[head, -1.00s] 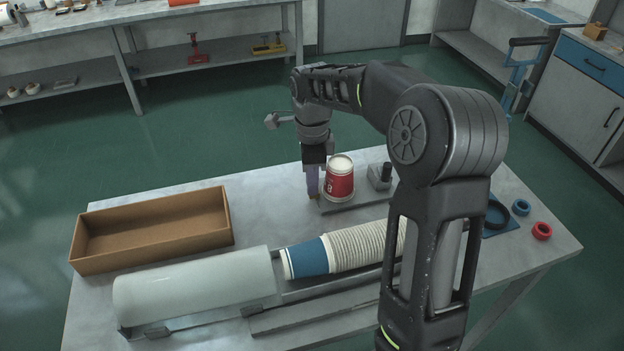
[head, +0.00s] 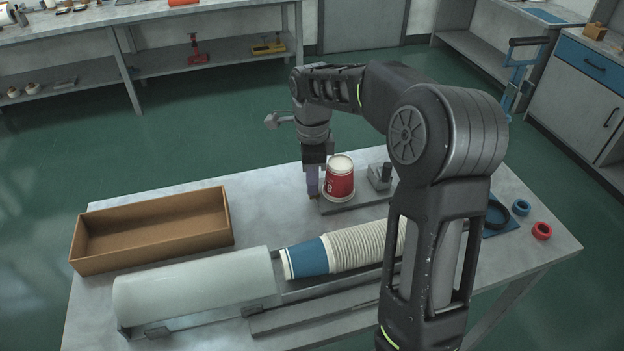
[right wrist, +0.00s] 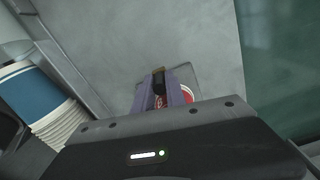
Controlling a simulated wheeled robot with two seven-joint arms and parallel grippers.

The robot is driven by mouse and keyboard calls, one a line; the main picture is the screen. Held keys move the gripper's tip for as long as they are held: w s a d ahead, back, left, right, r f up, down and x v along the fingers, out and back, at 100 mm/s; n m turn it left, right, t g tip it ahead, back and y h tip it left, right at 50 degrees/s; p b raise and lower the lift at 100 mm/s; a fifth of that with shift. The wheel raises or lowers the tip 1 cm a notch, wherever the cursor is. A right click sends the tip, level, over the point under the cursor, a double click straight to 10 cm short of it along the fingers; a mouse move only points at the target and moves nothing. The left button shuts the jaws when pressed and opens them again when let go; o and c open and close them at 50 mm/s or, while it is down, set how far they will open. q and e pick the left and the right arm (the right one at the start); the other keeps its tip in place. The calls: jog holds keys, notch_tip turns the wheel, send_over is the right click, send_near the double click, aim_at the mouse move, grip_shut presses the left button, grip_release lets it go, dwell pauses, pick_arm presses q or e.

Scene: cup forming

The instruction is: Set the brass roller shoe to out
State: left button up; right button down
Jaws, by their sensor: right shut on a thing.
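The brass roller shoe (right wrist: 158,71) shows as a small brass piece with a dark part below it, between my finger tips in the right wrist view. My right gripper (head: 312,188) points down at the left edge of a small grey plate (head: 358,203). It is shut on the shoe, and its purple fingers (right wrist: 160,92) hide most of it. A red and white paper cup (head: 340,180) stands upside down on the plate, just right of the fingers. The shoe's exact setting cannot be read. My left gripper is not in view.
A stack of white cups with a blue one (head: 306,259) lies in a trough beside a pale cylinder cover (head: 195,288). An open cardboard box (head: 152,263) is at the left. A metal block with a post (head: 379,178) stands right of the cup.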

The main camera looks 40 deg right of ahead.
jog(key=shift+w+a, duration=0.25)
jog(key=shift+a, duration=0.5)
jog(key=shift+w+a, duration=0.25)
jog(key=shift+a, duration=0.45)
jog(key=c, duration=1.4)
grip_release()
jog(key=shift+o, duration=0.2)
notch_tip(320, 180, up, 8)
jog(key=shift+b, duration=0.4)
jog(key=shift+s+f, duration=0.1)
jog(key=shift+f, duration=0.05)
